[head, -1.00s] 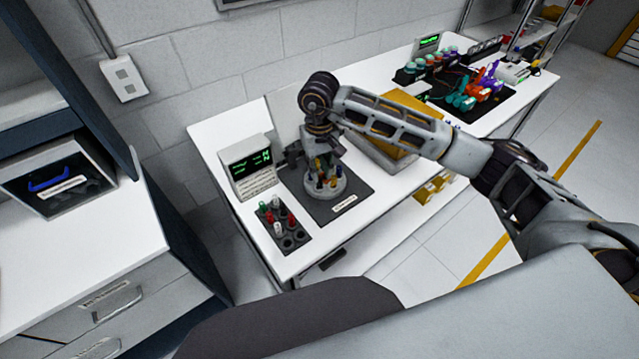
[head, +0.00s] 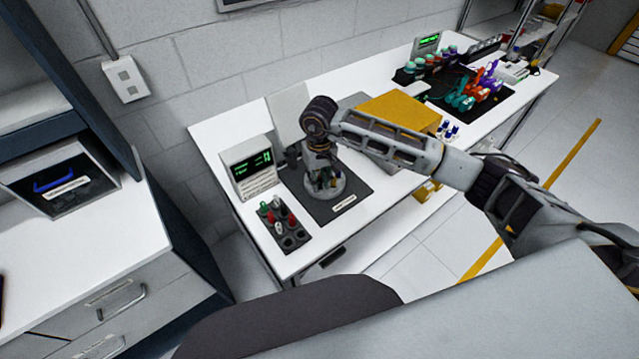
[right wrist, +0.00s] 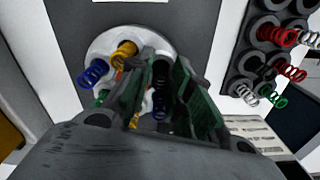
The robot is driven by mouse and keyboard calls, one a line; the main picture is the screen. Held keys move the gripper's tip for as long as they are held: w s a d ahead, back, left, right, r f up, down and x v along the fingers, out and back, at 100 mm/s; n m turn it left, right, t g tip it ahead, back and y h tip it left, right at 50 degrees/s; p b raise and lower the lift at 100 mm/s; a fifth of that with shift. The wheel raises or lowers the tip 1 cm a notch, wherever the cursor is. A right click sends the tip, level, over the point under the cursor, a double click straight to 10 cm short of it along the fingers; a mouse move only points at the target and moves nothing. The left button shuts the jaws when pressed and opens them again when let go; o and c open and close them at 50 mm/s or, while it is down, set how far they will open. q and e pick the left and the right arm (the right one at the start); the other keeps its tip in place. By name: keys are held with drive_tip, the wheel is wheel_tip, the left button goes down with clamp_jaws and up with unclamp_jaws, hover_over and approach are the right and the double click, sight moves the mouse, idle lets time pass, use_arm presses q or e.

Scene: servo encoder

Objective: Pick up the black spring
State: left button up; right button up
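The black spring (right wrist: 161,72) stands in the round grey holder (right wrist: 101,44) among blue, yellow and green springs, seen in the right wrist view. My right gripper (right wrist: 167,66) reaches down over the holder, its fingers apart on either side of the black spring. Firm contact on the spring is not visible. In the head view my right gripper (head: 324,172) is low over the holder (head: 340,187) and hides most of the springs. My left gripper is not in view.
A dark rack (head: 303,240) with red, white and green springs is left of the holder's dark mat (head: 358,192). A box with a green display (head: 248,168) stands behind the rack. A yellow box (head: 400,112) and coloured parts (head: 480,88) lie further right.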

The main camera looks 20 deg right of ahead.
sight(319, 179)
clamp_jaws()
drive_tip(key=shift+r, duration=0.15)
drive_tip(key=shift+r+b, duration=1)
drive_tip(key=shift+r, duration=3.9)
